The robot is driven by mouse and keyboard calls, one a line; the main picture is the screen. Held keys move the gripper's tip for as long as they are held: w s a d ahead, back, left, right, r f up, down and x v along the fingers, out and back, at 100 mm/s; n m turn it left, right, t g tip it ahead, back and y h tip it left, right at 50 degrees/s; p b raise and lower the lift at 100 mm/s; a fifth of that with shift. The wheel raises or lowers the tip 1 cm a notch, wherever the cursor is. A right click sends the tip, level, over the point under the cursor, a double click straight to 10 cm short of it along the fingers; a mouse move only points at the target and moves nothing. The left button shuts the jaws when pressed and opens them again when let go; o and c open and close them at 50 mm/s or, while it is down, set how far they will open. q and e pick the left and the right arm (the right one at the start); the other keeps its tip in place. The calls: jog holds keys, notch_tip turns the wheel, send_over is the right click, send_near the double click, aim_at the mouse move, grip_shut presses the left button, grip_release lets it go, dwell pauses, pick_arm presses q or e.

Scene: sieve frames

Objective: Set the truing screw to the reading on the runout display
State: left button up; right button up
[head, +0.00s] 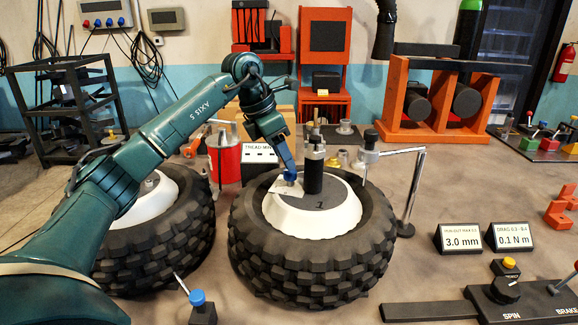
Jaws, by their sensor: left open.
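My left arm reaches in from the left over the right-hand tyre (310,245). My left gripper (290,174) is open, with its blue finger low over the white hub (318,215) marked 1. A pale tag or plate lies below it, and a dark upright cylinder (314,172) stands just to its right. The runout display (461,239) reads 3.0 mm. Beside it a drag display (511,237) reads 0.1 N m. I cannot tell for sure which part is the truing screw. My right gripper is out of view.
A second tyre (150,240) lies left, partly behind my arm. A metal stand (410,190) rises at the right tyre's edge. A blue-knobbed block (202,308) is at the front. A dark SPIN and BRAKE panel (510,300) is front right. Floor between tyre and displays is clear.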

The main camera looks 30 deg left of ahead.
aim_at(290, 178)
pick_arm(q)
jog(key=shift+x, duration=2.2)
jog(key=shift+r, duration=0.1)
jog(key=c, duration=1)
jog(key=shift+o, duration=0.2)
